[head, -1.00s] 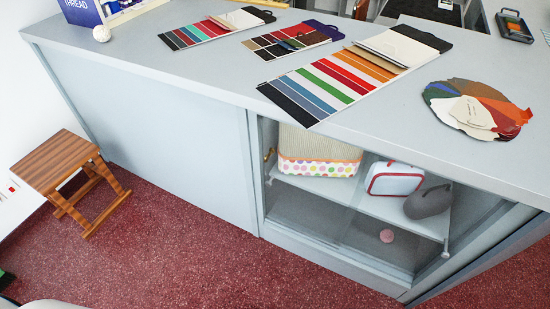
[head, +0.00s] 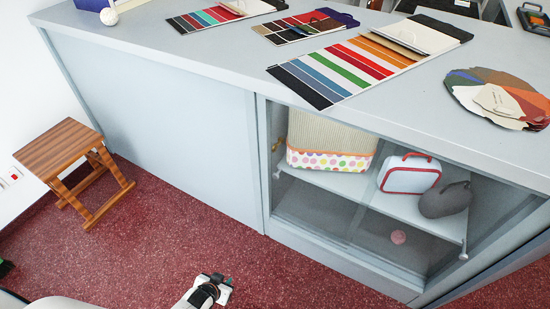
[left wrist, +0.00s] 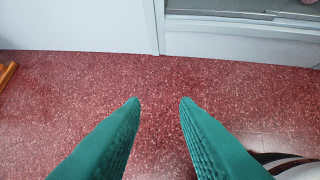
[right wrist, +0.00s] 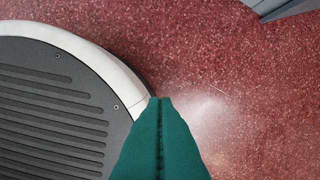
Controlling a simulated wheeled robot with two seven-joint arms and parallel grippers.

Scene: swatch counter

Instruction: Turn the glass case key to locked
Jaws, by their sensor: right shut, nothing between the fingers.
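The glass case (head: 345,240) is the glazed lower part of the grey counter, with glass sliding panels across its front. A small brass-coloured piece (head: 279,145) shows at the upper left edge of the glass; it is too small to tell whether it is the key or how it is turned. My left gripper (head: 222,287) is low over the floor in front of the counter, apart from the case. In the left wrist view its green fingers (left wrist: 160,100) are open and empty. My right gripper (right wrist: 160,99) is shut and empty above the floor beside my base.
A wooden stool (head: 58,150) stands at the left. Colour sample cards (head: 368,62) and a fan of swatches (head: 497,97) lie on the countertop (head: 210,62). Inside the case are a dotted basket (head: 332,143), a small white case (head: 410,173) and a grey item (head: 444,200).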

